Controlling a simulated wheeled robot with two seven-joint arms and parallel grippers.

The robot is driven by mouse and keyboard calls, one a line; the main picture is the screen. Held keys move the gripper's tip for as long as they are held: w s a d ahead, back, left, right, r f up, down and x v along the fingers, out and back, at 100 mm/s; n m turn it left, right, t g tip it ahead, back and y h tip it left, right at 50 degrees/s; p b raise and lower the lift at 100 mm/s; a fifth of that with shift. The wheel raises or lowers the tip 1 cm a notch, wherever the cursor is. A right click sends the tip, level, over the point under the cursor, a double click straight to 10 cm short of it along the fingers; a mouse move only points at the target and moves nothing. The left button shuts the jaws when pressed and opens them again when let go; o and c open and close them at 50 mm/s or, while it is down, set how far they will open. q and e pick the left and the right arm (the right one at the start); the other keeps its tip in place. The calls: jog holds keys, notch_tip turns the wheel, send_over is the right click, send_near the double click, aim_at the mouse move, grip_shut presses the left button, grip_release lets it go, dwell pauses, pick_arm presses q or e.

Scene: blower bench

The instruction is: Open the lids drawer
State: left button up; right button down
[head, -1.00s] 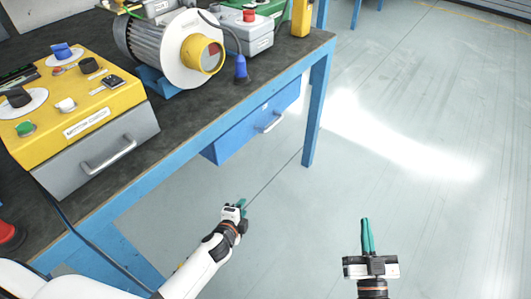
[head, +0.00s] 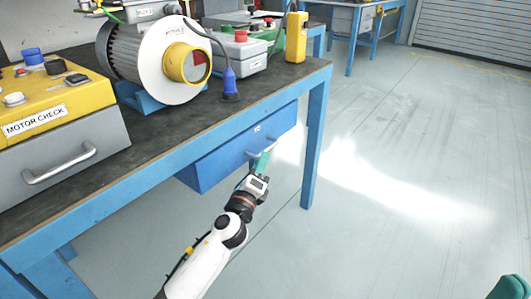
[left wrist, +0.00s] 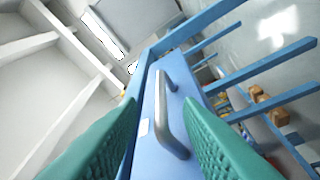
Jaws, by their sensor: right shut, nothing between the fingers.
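The blue drawer (head: 215,165) hangs under the workbench and looks shut. Its small label is too small to read. Its grey bar handle (head: 262,149) is on the front, partly behind my left gripper (head: 262,162). In the left wrist view, the handle (left wrist: 170,115) lies ahead between the two spread teal fingers of my left gripper (left wrist: 160,110). The fingers are open, and I cannot tell whether they touch the handle. Only a teal end of my right gripper (head: 510,287) shows at the bottom right corner, shut and empty, away from the drawer.
The bench (head: 120,185) has a blue frame and a leg (head: 315,140) right of the drawer. On top are a motor (head: 165,60), a yellow motor check box (head: 45,110) with its own handle, and a yellow device (head: 296,37). The floor at right is clear.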

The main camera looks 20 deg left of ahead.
aim_at(266, 149)
pick_arm(q)
jog(key=x, duration=0.5)
jog(key=shift+b, duration=0.35)
grip_shut()
